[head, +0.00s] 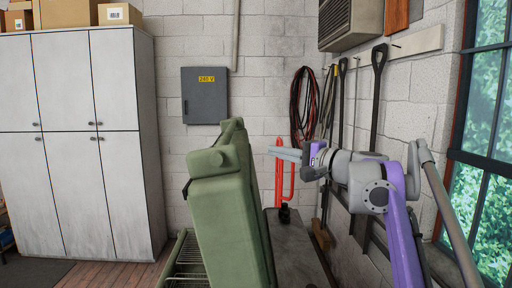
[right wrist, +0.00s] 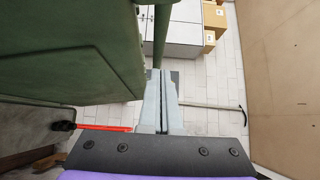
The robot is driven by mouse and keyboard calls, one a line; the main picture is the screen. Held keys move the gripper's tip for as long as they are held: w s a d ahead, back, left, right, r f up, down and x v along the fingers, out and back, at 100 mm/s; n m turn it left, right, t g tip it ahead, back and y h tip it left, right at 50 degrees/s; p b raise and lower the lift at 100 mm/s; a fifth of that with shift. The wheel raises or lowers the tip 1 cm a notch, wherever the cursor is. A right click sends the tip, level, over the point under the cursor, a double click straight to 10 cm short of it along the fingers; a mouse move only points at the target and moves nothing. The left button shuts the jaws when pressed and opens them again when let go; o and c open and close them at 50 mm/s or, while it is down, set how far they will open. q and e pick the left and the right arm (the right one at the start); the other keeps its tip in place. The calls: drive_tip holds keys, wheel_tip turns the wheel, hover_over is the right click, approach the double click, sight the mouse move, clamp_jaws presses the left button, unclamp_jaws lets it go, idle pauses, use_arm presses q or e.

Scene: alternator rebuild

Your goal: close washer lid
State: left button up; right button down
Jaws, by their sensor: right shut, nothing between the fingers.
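The green washer lid (head: 222,215) stands open and nearly upright in the middle of the head view. It also fills the upper left of the right wrist view (right wrist: 65,60). A wire rack of the washer (head: 187,262) shows low at the lid's left; the lid hides much of the rest. My right gripper (head: 277,153) is shut and empty, to the right of the lid, with its fingers pointing left toward it. In the right wrist view the closed fingers (right wrist: 159,75) lie beside the lid's edge; I cannot tell whether they touch it. My left gripper is not in view.
A dark bench top (head: 293,245) lies right of the lid. Tools and coiled cables (head: 303,105) hang on the wall. Grey cabinets (head: 75,160) stand at left, and a grey electrical box (head: 205,95) is on the wall.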

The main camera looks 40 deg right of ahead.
sight(244, 159)
drive_tip(key=w, duration=0.3)
drive_tip(key=w+a, duration=0.1)
drive_tip(key=w, duration=0.3)
drive_tip(key=w+a, duration=0.1)
drive_tip(key=w, duration=0.2)
drive_tip(key=shift+w+a+f+p, duration=0.1)
drive_tip(key=shift+w+p, duration=0.15)
drive_tip(key=shift+p, duration=0.15)
drive_tip(key=shift+w+a, duration=0.25)
drive_tip(key=shift+a, duration=0.45)
drive_tip(key=shift+w, duration=0.15)
